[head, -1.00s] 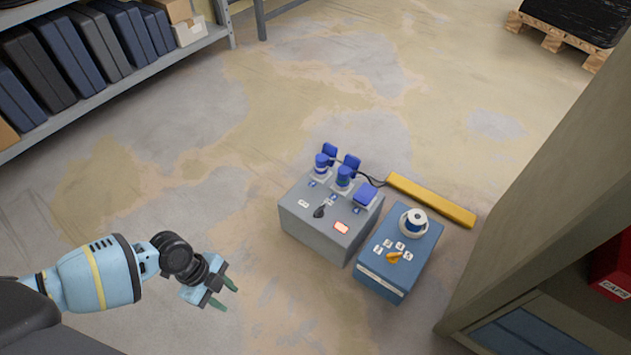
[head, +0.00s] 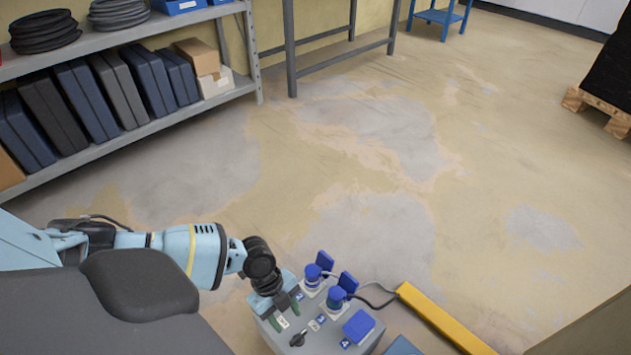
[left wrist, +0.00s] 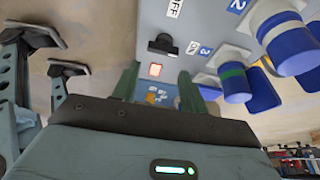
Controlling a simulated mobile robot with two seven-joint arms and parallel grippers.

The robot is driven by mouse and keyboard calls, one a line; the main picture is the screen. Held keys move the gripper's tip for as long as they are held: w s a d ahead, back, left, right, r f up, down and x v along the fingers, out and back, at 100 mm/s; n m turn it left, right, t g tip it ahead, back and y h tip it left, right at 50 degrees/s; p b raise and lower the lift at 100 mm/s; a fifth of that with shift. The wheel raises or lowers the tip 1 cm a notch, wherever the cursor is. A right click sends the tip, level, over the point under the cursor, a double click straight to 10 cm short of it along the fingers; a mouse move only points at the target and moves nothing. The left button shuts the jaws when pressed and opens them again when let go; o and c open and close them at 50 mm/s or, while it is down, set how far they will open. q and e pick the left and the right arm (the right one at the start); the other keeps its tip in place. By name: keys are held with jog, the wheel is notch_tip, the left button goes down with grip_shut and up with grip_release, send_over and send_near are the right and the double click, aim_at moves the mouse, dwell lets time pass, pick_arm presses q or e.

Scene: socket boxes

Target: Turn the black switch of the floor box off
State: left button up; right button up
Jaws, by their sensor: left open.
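The grey floor box (head: 330,333) stands at the bottom of the head view, cut off by the frame edge. My right gripper is not in view.
Blue plugs (head: 313,275) and (head: 337,298) and a blue lid (head: 358,326) sit on the box beside the switch. A yellow bar (head: 440,315) and a blue box (head: 402,347) lie to the right.

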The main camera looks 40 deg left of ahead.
aim_at(298, 336)
pick_arm(q)
jog(key=shift+o, duration=1.1)
jog(key=shift+w, duration=0.25)
jog(key=shift+o, duration=1.2)
jog(key=shift+f, duration=0.1)
jog(key=shift+o, duration=0.5)
jog(key=shift+d+f, duration=0.25)
jog(key=shift+f, duration=0.1)
jog(key=b+x, duration=0.3)
jog(key=x, duration=0.3)
jog(key=shift+f, duration=0.3)
jog(key=shift+d, duration=0.1)
jog(key=c, duration=1)
